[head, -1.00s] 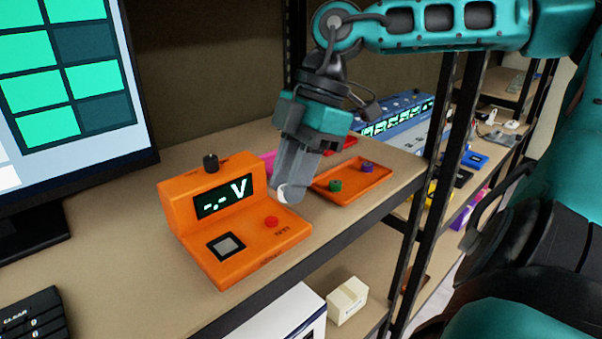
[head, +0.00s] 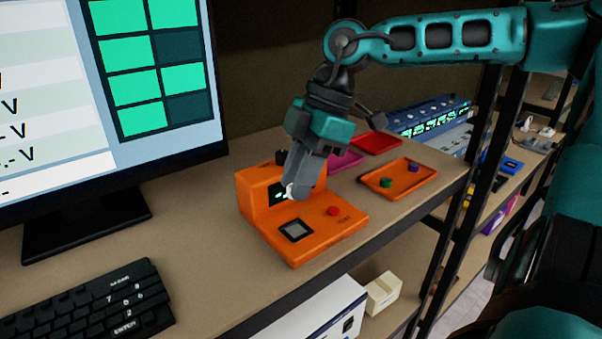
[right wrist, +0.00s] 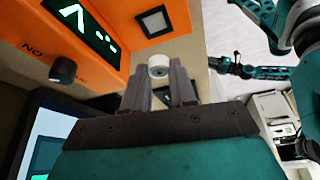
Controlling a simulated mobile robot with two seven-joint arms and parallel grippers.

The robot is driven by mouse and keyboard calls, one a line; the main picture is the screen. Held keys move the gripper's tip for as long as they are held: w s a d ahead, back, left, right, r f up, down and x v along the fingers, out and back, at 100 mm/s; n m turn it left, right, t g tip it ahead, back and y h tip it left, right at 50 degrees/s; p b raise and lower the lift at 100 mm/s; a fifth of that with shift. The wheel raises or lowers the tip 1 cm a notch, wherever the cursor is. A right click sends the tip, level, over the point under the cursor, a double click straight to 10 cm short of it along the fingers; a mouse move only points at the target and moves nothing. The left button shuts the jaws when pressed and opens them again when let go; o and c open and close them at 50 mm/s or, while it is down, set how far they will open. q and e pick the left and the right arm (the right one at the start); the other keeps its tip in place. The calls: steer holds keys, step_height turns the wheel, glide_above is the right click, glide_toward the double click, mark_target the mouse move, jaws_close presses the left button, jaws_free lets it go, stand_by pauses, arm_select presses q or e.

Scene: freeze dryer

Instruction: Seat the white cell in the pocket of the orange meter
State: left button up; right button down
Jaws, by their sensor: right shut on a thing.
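The orange meter (head: 330,239) stands on the shelf, with a dark display, a red button and a square dark-rimmed pocket (head: 296,230) on its low front deck. The pocket also shows in the right wrist view (right wrist: 153,21). My right gripper (head: 297,192) is above the meter, in front of its display. It is shut on the white cell (right wrist: 159,64), which sits between the fingertips in the right wrist view. In the head view only a bit of the cell (head: 290,190) shows at the fingertips. The cell is apart from the pocket.
An orange tray (head: 385,187) with a green and a purple cell lies right of the meter. A monitor (head: 165,165) and keyboard (head: 90,305) are at left. The shelf's front edge (head: 385,225) is close to the meter.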

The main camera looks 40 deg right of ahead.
mark_target(291, 232)
steer(key=shift+f, duration=1.3)
steer(key=shift+f+b, duration=1.1)
steer(key=shift+f, duration=0.55)
steer(key=shift+b, duration=0.7)
steer(key=shift+f+b, duration=0.55)
